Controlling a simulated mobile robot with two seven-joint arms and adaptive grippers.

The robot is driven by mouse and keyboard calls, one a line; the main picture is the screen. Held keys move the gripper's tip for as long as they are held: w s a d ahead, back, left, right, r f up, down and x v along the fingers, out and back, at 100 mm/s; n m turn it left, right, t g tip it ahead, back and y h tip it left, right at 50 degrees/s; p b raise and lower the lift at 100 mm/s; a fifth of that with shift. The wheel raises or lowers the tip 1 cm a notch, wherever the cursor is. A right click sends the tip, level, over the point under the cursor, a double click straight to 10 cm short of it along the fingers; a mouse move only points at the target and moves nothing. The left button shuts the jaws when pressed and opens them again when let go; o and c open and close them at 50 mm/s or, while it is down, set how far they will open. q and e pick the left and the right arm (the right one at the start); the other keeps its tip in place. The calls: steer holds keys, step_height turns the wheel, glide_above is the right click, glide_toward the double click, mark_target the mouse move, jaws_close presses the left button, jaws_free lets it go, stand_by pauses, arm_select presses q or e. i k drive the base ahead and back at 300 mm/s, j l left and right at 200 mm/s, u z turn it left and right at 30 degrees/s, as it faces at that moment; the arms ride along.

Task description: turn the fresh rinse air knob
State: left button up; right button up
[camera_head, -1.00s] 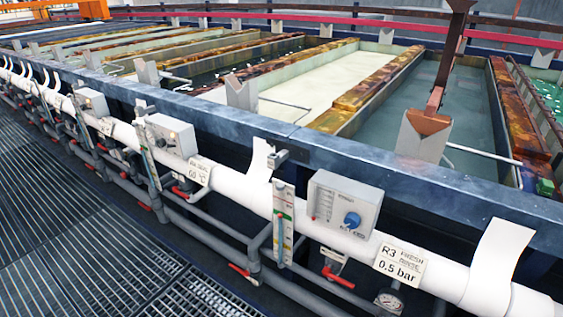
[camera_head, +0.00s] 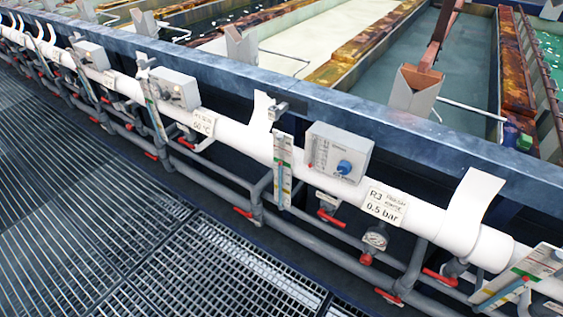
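A grey control box (camera_head: 338,151) with a round blue knob (camera_head: 344,167) is mounted on the white pipe (camera_head: 263,145) in front of the tanks. To its lower right hangs a white label (camera_head: 384,205) reading R3 and 0.5 bar; its smaller words are blurred. Below the label is a round gauge (camera_head: 375,239) with a red-handled valve (camera_head: 366,259) under it. Another red handle (camera_head: 330,217) sits left of the gauge. Which of these is the fresh rinse air knob, I cannot tell for sure. Neither gripper is in view.
A blue tank rim (camera_head: 300,118) runs behind the pipe. Flow tubes (camera_head: 283,170) and several red valve handles line the lower grey pipes. Another grey box (camera_head: 174,89) stands further left. The grating floor (camera_head: 120,235) in front is clear.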

mark_target(366, 259)
steer(key=z, duration=1.1)
